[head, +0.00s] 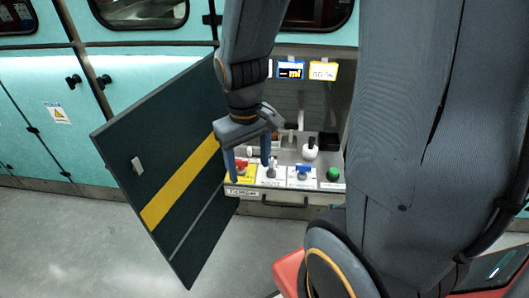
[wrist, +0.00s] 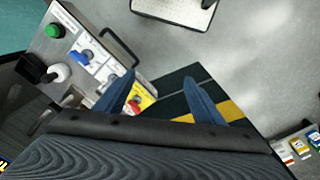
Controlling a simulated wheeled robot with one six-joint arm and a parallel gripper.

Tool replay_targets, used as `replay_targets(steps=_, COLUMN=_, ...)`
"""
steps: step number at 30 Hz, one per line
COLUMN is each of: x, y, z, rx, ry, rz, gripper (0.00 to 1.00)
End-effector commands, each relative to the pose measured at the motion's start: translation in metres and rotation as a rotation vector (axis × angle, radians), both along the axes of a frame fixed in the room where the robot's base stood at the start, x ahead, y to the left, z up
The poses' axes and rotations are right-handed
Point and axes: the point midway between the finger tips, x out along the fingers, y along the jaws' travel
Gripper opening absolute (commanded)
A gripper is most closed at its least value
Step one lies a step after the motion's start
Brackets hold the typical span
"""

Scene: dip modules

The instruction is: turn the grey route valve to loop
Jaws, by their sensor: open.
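The grey route valve (head: 272,171) sits on a white label plate on the front panel, between a red valve (head: 241,167) and a blue valve (head: 303,170). My gripper (head: 250,172) is open and empty, pointing down over the left part of the panel. Its right finger partly covers the grey valve in the head view, and its left finger stands by the red valve. In the wrist view my gripper (wrist: 158,78) is open; its left finger hides most of the grey valve's place. The valve's setting is too small to read.
A green button (head: 333,174), a white knob (head: 310,149) and a black box (head: 329,142) stand to the right. A dark open door with a yellow stripe (head: 180,184) stands close on the left. A handle (head: 285,202) runs below the panel.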

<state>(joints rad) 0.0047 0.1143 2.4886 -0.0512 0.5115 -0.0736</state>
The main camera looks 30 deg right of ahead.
Motion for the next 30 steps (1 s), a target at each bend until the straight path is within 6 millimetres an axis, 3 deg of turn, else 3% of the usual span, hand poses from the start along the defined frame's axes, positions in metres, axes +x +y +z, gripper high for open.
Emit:
replay_targets(steps=9, x=0.084, y=-0.053, z=-0.034, rx=-0.116, ry=0.187, rz=0.444, gripper=0.62)
replay_targets(steps=15, x=0.125, y=-0.087, z=-0.065, rx=-0.168, ry=0.306, rz=0.691, gripper=0.62)
replay_targets(steps=23, x=0.145, y=-0.107, z=-0.086, rx=-0.196, ry=0.379, rz=0.838, gripper=0.62)
replay_targets(steps=30, x=0.139, y=-0.116, z=-0.111, rx=-0.196, ry=0.387, rz=0.847, gripper=0.62)
